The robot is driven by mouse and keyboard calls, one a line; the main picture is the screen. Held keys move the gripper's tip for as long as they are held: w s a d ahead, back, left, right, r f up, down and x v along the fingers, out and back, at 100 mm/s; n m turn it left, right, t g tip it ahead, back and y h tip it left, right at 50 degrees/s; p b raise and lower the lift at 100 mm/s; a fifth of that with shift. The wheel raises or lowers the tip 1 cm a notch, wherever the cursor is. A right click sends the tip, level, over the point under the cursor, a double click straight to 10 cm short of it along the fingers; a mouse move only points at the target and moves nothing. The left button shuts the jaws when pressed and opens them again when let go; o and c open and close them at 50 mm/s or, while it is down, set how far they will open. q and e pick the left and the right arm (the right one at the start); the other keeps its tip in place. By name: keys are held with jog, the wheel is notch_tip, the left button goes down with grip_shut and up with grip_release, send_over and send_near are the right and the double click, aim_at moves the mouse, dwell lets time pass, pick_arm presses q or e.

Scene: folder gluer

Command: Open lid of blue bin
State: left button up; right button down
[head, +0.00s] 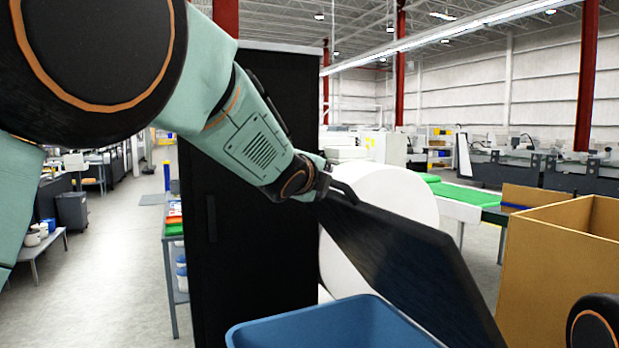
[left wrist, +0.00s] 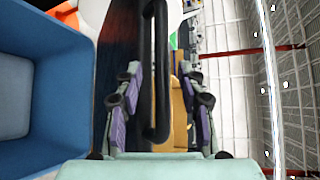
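The blue bin (head: 335,325) is at the bottom of the head view, its top uncovered on the near side. Its inside also shows at the left of the left wrist view (left wrist: 60,60). The black lid (head: 405,262) stands raised and tilted above the bin's right side. My left gripper (head: 330,183) is at the lid's upper left end, by its black handle (left wrist: 155,75). In the left wrist view, the fingers of this gripper (left wrist: 160,72) are apart, one on each side of the handle, with gaps visible. My right gripper is out of view.
A tall black cabinet (head: 250,240) stands behind my left arm. A large white roll (head: 385,185) is behind the lid. An open cardboard box (head: 560,270) stands at the right. Open floor (head: 120,280) lies at the left.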

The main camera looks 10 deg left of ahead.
pick_arm(q)
jog(key=v, duration=0.9)
jog(key=s+a+f+n+g+b, duration=0.2)
jog(key=s+f+n+b, duration=0.3)
jog(key=f, duration=0.9)
jog(key=s+a+f+n+g+y+b, duration=0.1)
jog(key=s+a+f+n, duration=0.15)
jog(key=f+n, duration=0.85)
jog(key=s+a+f+n+g+b, duration=0.2)
jog(key=s+a+f+b, duration=0.1)
jog(key=f, duration=1.5)
jog(key=s+a+f+n+g+b, duration=0.1)
jog(key=s+f+g+b, duration=0.2)
jog(key=s+f, duration=0.8)
jog(key=s+a+f+n+g+y+b, duration=0.1)
jog(key=s+f+b, duration=0.5)
jog(key=s+f, duration=0.6)
jog(key=s+a+f+n+g+b, duration=0.1)
jog(key=s+f+n+g+b, duration=0.2)
jog(key=s+f, duration=0.9)
notch_tip(320, 180, down, 2)
jog(key=g+b, duration=0.1)
jog(key=g, duration=0.2)
jog(key=shift+a+f, duration=0.2)
jog(key=shift+a, duration=0.2)
